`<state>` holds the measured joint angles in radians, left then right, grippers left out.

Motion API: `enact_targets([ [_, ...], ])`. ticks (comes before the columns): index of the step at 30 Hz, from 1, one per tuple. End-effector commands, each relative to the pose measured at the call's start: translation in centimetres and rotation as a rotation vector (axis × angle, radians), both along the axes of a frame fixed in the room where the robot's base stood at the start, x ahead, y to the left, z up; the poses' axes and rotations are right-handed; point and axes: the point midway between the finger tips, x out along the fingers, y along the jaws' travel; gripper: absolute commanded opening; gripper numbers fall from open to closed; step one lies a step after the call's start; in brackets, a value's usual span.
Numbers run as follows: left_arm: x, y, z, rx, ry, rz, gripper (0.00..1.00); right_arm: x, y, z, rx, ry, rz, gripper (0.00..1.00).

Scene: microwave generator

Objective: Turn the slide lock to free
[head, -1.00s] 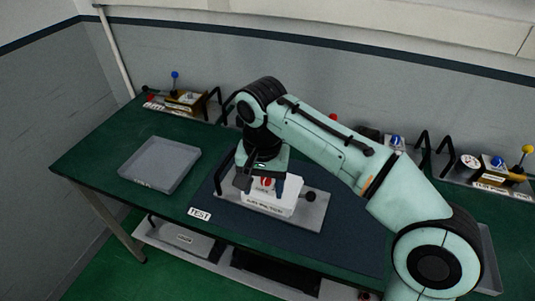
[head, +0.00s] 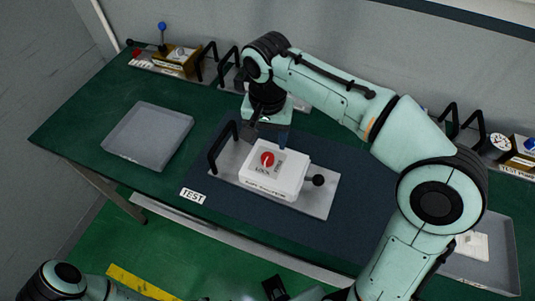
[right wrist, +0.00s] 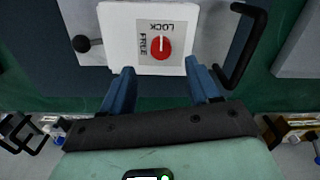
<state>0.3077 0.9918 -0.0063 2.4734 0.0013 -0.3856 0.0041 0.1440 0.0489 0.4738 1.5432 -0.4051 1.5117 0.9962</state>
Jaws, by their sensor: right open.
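A white box (head: 290,178) on a grey plate carries a red round knob (head: 267,158), the slide lock. In the right wrist view the knob (right wrist: 160,47) sits on a grey label marked LOCK and FREE, and its white mark points toward LOCK. My right gripper (head: 267,142) hangs behind the box in the head view, apart from the knob. In the right wrist view its blue fingers (right wrist: 158,68) are spread and empty, with the knob ahead of the gap. My left gripper (head: 275,288) shows as a dark piece at the bottom edge; its jaws are unclear.
The plate (head: 313,207) has a black handle (head: 222,147) at left and a black ball knob (head: 318,180) at right. A TEST label (head: 193,197) lies in front. Other devices line the back.

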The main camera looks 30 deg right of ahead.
Motion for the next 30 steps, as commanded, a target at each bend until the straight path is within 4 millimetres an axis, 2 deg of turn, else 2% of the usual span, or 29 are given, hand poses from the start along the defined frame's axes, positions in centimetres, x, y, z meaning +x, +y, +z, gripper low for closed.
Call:
enact_targets([
  [1, -0.2, 0.0, -0.5, 0.000, 0.002, 0.000, 0.43, -0.1, 0.0, -1.5, -0.001, 0.005, -0.001, 0.61],
  [3, -0.3, 0.0, -0.9, 0.000, 0.004, 0.000, 0.43, -0.1, -0.1, -2.9, -0.001, 0.005, -0.001, 0.61],
  [9, -0.5, 0.0, -1.4, 0.000, 0.005, -0.001, 0.43, 0.0, 0.0, -6.0, 0.000, 0.003, -0.001, 0.61],
  [15, -0.6, 0.0, -1.6, 0.000, 0.006, -0.001, 0.43, 0.0, 0.0, -7.3, 0.001, 0.001, 0.000, 0.61],
  [23, -0.6, 0.0, -1.6, 0.000, 0.006, -0.001, 0.43, 0.0, 0.0, -7.4, 0.001, -0.001, 0.000, 0.61],
  [24, -0.6, 0.0, -1.6, 0.000, 0.006, -0.001, 0.43, 0.0, 0.0, -7.4, 0.001, -0.001, 0.000, 0.58],
  [29, -0.6, 0.0, -1.6, 0.000, 0.006, -0.001, 0.43, 0.0, 0.0, -7.4, 0.001, -0.001, 0.000, 0.06],
  [30, -0.6, 0.0, -1.6, 0.000, 0.006, -0.001, 0.43, 0.0, 0.0, -7.4, 0.001, -0.001, 0.000, 0.04],
])
